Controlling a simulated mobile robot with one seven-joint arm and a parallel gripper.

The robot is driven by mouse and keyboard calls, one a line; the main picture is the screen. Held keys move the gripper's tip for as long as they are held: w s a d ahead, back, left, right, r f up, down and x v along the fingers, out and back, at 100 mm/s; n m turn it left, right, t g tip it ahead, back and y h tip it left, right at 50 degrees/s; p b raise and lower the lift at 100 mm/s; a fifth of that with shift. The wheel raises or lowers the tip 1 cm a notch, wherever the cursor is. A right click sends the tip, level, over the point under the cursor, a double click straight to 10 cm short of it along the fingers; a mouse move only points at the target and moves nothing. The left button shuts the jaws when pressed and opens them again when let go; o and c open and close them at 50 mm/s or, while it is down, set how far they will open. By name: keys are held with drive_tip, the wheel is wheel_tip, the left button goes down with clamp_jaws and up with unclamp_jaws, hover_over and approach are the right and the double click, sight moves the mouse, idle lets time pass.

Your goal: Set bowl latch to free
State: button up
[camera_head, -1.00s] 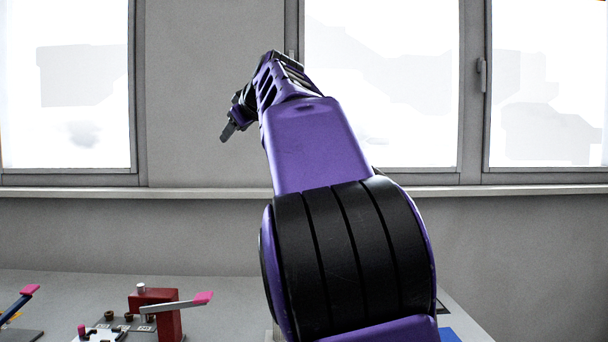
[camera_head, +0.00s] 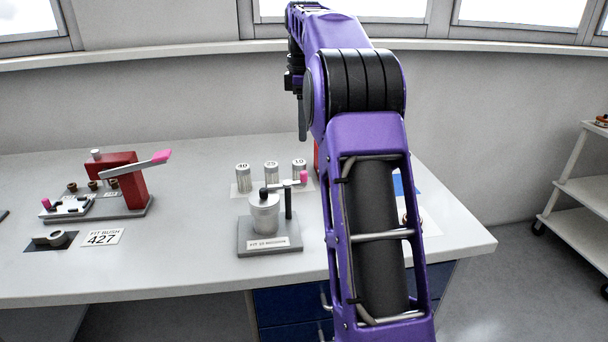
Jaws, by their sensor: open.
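A filter bowl (camera_head: 265,214), a silver cylinder with a black top, stands upright on a grey plate (camera_head: 270,246) in the middle of the bench. A thin bar with a pink end (camera_head: 303,177) reaches over its top beside a black post (camera_head: 288,202); this looks like the bowl latch, but its setting is too small to tell. My gripper (camera_head: 302,134) points down, open and edge-on, above and behind the bowl. It is apart from the bowl and the bar, with nothing visible in it.
Filter cartridges marked 40 (camera_head: 243,178), 25 (camera_head: 271,173) and 10 (camera_head: 299,168) stand behind the bowl. A red press (camera_head: 132,184) with a pink-tipped lever stands left. My arm hides part of the bench's right side. A shelf cart (camera_head: 578,205) is far right.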

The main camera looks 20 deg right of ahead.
sight(304, 172)
wheel_tip(304, 172, down, 12)
drive_tip(key=b, duration=0.3)
drive_tip(key=shift+r, duration=0.1)
clamp_jaws()
